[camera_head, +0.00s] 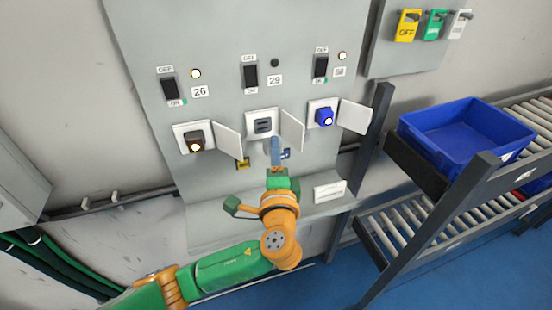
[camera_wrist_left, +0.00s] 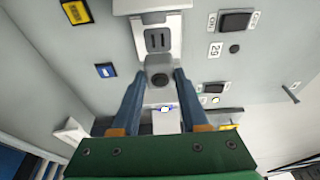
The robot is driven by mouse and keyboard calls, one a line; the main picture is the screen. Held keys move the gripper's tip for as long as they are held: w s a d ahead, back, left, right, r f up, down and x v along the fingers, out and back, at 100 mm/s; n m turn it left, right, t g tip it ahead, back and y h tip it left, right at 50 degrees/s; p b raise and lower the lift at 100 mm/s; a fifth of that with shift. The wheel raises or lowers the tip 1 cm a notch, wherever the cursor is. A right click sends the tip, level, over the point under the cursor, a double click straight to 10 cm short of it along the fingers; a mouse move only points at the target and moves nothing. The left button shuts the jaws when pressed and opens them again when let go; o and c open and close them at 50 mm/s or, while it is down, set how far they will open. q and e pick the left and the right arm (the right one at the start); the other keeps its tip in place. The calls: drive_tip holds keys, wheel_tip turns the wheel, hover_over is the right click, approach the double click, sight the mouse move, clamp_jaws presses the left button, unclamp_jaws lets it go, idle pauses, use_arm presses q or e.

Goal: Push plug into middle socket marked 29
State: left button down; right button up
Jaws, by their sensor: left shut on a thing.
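The middle socket (camera_head: 264,124) sits below the label 29 (camera_head: 275,80) on the grey panel. Its slots show uncovered, and its white cover (camera_head: 292,130) is open to the right. In the left wrist view the slotted socket (camera_wrist_left: 158,40) lies just beyond my fingertips. My left gripper (camera_head: 275,145) is just below the middle socket, with its fingers pointing up at the panel. In the left wrist view the gripper (camera_wrist_left: 160,78) is shut on a grey plug (camera_wrist_left: 159,68) with a dark round end. The plug appears apart from the slots. My right gripper is not in view.
The left socket holds a dark plug (camera_head: 195,140), and the right socket holds a blue plug (camera_head: 324,116); their covers stand open. Switches and lamps sit above the sockets. A grey ledge (camera_head: 215,220) is below. A blue crate (camera_head: 455,140) stands on the roller rack at right.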

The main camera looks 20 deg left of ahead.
sight(267, 138)
use_arm(q)
drive_tip(key=shift+w, duration=0.1)
drive_tip(key=shift+w+a+f+b, duration=0.1)
drive_tip(key=shift+w+a+b, duration=0.3)
drive_tip(key=shift+w+a, duration=0.45)
drive_tip(key=shift+w+a+f+b, duration=0.1)
drive_tip(key=shift+w+a+b, duration=0.35)
drive_tip(key=shift+w, duration=0.6)
drive_tip(key=shift+w+a+r, duration=0.15)
drive_tip(key=shift+w+a, duration=0.2)
drive_tip(key=shift+w, duration=0.1)
drive_tip(key=shift+p, duration=0.3)
drive_tip(key=shift+w+a, duration=0.25)
drive_tip(key=shift+w, duration=0.1)
idle(0.6)
drive_tip(key=shift+c, duration=1.7)
unclamp_jaws()
